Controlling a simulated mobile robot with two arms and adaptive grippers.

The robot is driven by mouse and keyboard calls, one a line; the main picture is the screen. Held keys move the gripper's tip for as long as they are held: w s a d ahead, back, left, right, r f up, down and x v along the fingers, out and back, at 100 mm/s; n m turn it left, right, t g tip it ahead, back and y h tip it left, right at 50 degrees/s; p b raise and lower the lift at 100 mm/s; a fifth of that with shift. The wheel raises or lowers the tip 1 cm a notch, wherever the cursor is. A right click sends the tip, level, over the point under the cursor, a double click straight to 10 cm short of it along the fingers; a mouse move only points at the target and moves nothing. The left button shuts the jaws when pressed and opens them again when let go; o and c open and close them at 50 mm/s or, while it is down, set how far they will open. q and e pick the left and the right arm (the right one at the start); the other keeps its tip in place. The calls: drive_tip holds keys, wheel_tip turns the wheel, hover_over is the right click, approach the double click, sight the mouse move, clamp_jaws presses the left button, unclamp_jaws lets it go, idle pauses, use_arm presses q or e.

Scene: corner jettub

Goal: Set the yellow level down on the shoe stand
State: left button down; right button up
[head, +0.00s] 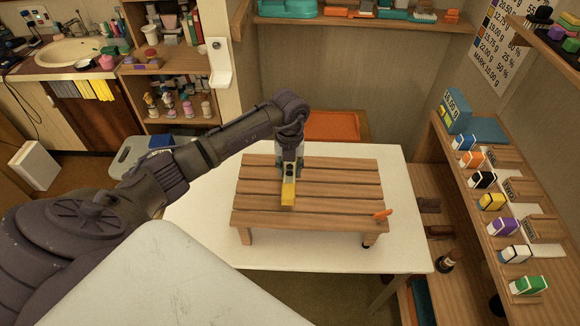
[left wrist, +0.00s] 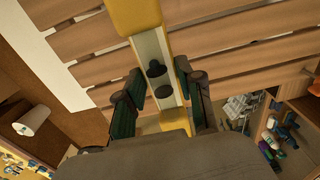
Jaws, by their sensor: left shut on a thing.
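The yellow level (head: 288,192) has yellow ends and a pale middle. My left gripper (head: 289,170) is shut on it, over the slatted wooden shoe stand (head: 335,197). In the left wrist view the level (left wrist: 134,15) runs lengthwise between the dark fingers of my left gripper (left wrist: 157,85), with the stand's slats (left wrist: 230,50) behind it. I cannot tell whether the level touches the slats. The gripper hides part of the level in the head view. My right gripper is not in view.
The stand is on a white table (head: 405,250). A small orange object (head: 383,213) lies at the stand's front right corner. The slats to the right of the gripper are otherwise clear. A shelf with several coloured boxes (head: 492,201) stands to the right.

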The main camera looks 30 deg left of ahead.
sight(290, 167)
use_arm(q)
drive_tip(key=shift+w, duration=0.1)
drive_tip(key=shift+f+b, duration=2.2)
drive_tip(key=shift+f, duration=0.55)
drive_tip(key=shift+f, duration=0.15)
drive_tip(key=c, duration=0.7)
unclamp_jaws()
drive_tip(key=shift+o, duration=0.2)
wheel_tip(290, 167, up, 12)
